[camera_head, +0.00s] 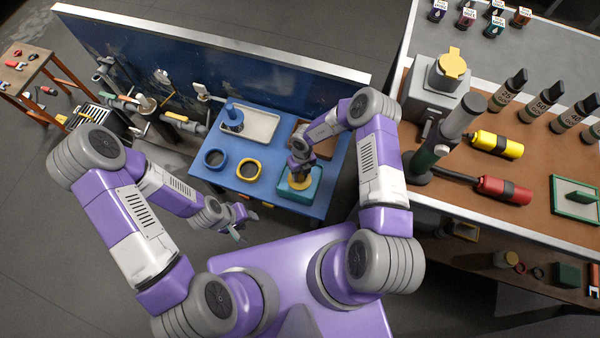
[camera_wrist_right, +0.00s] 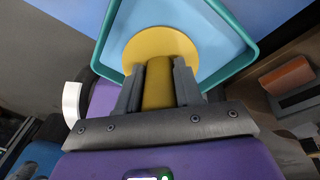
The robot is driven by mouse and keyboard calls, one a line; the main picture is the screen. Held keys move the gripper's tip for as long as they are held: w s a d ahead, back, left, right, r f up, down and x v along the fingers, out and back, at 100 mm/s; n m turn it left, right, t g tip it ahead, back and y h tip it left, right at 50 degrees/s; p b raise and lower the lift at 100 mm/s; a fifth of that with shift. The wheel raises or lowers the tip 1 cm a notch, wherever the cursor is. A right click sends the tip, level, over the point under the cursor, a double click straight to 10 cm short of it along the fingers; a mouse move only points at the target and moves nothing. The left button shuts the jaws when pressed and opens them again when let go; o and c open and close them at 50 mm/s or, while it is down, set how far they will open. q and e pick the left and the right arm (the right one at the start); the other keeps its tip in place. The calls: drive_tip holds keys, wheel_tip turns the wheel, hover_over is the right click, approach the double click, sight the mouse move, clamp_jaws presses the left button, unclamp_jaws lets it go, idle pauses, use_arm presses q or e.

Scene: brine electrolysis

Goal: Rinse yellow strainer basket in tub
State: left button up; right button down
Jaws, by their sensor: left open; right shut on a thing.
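The yellow strainer basket (camera_wrist_right: 158,45) shows in the right wrist view as a round yellow disc with a thick yellow handle. My right gripper (camera_wrist_right: 158,85) is shut on that handle, one finger on each side. The teal tub (camera_wrist_right: 103,50) with a light blue inside lies behind the disc in that view. In the head view, the tub (camera_head: 300,202) stands at the front right of the blue table, and my right gripper (camera_head: 301,170) points down over it. Whether the basket touches the tub floor cannot be told. My left gripper (camera_head: 238,224) is open and empty, in front of the table.
The blue table (camera_head: 235,195) also holds a dark blue ring (camera_head: 214,150), a yellow ring (camera_head: 250,159), a pale tray (camera_head: 263,126) and a blue bottle (camera_head: 232,125). A brown workbench (camera_head: 460,205) with bottles and cylinders stands to the right.

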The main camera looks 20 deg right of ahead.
drive_tip(key=r+p, duration=0.3)
drive_tip(key=r, duration=0.1)
drive_tip(key=w+d+r+p, duration=0.1)
drive_tip(key=r+p, duration=0.2)
drive_tip(key=r, duration=0.1)
drive_tip(key=w+r+p, duration=0.1)
drive_tip(key=r+p, duration=0.2)
drive_tip(key=r, duration=0.1)
drive_tip(key=shift+d+r, duration=0.15)
drive_tip(key=shift+d, duration=0.05)
idle(0.7)
